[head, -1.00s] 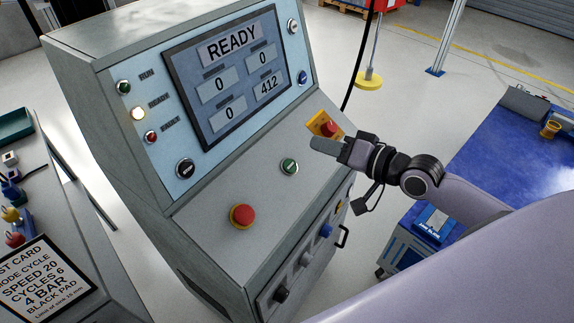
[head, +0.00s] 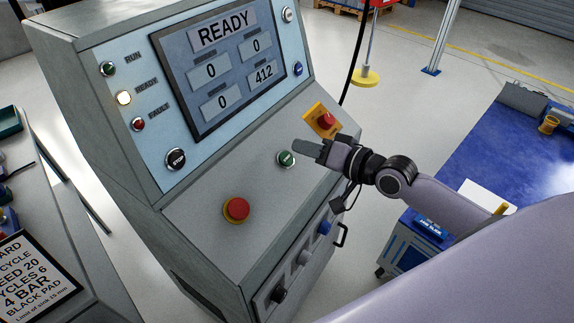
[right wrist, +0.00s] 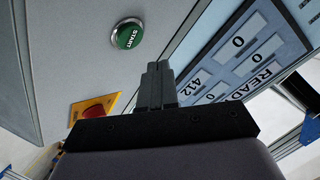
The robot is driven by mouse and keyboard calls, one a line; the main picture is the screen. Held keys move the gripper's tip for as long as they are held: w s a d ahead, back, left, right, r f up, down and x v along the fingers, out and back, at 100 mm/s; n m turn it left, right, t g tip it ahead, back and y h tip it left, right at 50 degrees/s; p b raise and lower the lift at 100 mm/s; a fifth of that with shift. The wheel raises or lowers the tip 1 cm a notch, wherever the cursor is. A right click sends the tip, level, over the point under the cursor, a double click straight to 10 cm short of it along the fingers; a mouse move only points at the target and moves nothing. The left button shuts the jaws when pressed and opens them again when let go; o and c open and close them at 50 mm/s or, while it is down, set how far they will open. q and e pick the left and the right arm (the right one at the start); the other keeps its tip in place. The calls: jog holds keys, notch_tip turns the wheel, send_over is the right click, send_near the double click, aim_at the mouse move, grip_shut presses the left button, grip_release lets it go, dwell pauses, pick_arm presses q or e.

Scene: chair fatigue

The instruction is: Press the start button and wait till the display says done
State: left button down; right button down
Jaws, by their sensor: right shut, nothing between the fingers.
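The green start button (head: 286,158) is on the sloping panel of the grey control cabinet. It also shows in the right wrist view, marked START (right wrist: 127,36). The display (head: 222,62) reads READY, with 0, 0, 0 and 412 below. In the right wrist view the fingers (right wrist: 157,70) are together and apart from the button. My left gripper is not in view.
A red emergency button (head: 236,209) is on the panel's front left. A red switch on a yellow plate (head: 324,121) is behind my right gripper. A blue table (head: 500,150) is at right; a test card (head: 32,275) lies at left.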

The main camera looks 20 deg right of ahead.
aim_at(287, 158)
jog(key=shift+w+a+f+b, duration=0.2)
jog(key=shift+w+f+b, duration=0.1)
jog(key=shift+f, duration=0.25)
jog(key=shift+w+a+f+b, duration=0.15)
jog(key=shift+w+f+b, duration=0.15)
jog(key=shift+f, duration=0.2)
jog(key=shift+f, duration=0.1)
dwell(1.3)
jog(key=shift+w+a+f, duration=0.1)
jog(key=shift+w+f, duration=0.1)
jog(key=shift+f, duration=0.05)
jog(key=shift+w+a+f+b, duration=0.1)
jog(key=shift+w+f+b, duration=0.05)
jog(key=shift+f+b, duration=0.2)
dwell(0.6)
jog(key=shift+s+d+r+p, duration=0.2)
jog(key=shift+s+r+p, duration=0.2)
jog(key=shift+r+p, duration=0.35)
